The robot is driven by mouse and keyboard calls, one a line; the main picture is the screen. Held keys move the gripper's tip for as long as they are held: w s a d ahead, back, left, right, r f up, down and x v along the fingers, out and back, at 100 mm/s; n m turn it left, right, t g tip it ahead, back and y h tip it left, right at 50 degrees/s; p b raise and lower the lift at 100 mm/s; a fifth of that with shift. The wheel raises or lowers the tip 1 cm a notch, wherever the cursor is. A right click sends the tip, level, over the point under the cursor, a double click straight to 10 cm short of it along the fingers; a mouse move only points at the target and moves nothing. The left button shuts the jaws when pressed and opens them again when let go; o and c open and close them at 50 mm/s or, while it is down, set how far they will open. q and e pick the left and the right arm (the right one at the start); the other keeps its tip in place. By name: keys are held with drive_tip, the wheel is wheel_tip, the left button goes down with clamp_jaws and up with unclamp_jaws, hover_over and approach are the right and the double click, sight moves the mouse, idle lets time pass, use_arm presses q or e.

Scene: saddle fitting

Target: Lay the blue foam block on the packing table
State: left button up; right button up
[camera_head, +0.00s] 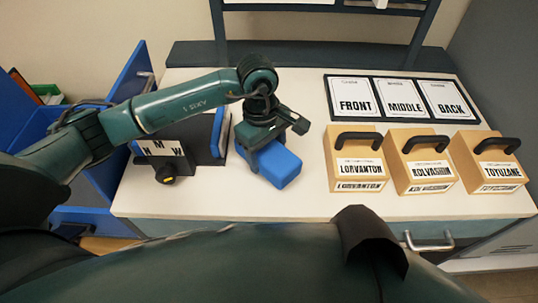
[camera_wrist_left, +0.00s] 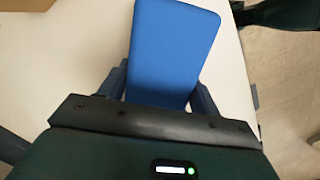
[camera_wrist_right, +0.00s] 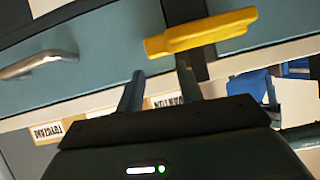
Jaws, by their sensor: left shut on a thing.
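The blue foam block (camera_head: 280,168) is at the left-middle of the white packing table (camera_head: 240,203), on or just above its top; I cannot tell if it touches. My left gripper (camera_head: 268,136) comes down over the block and is shut on its rear part. In the left wrist view the block (camera_wrist_left: 168,50) sticks out between the two fingers, over the white surface. My right gripper (camera_wrist_right: 158,88) shows only in the right wrist view, fingers apart and nothing between them, in front of the table's drawer front.
Three tan boxes with black handles, labelled LORVANTOR (camera_head: 356,160), ROLVASION (camera_head: 420,162) and TOYUZANE (camera_head: 487,160), stand at the right below FRONT, MIDDLE and BACK cards (camera_head: 400,98). A dark stand with a letter plate (camera_head: 162,150) is left of the block. A yellow object (camera_wrist_right: 203,31) lies beyond my right fingers.

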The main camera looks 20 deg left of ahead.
use_arm(q)
wheel_tip(320, 180, down, 2)
drive_tip(key=shift+f, duration=0.2)
drive_tip(key=shift+f, duration=0.1)
drive_tip(key=shift+f, duration=0.2)
drive_tip(key=o, duration=1)
drive_tip(key=shift+r, duration=0.1)
